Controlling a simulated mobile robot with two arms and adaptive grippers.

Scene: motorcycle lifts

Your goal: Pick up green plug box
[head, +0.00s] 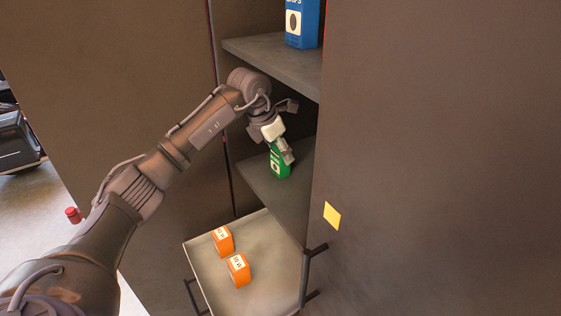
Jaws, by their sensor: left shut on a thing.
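The green plug box (274,170) is a small green box with white print on the middle shelf (259,183) of the dark cabinet. My left gripper (281,154) reaches in from the left and is shut on the top part of the box, which it partly hides. I cannot tell whether the box's base touches the shelf. My right gripper is not in view.
A blue box (301,24) stands on the upper shelf (268,55). Below, a tray (215,287) holds two orange boxes, one further back (223,241) and one nearer (238,270). A cabinet panel (440,150) closes off the right side.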

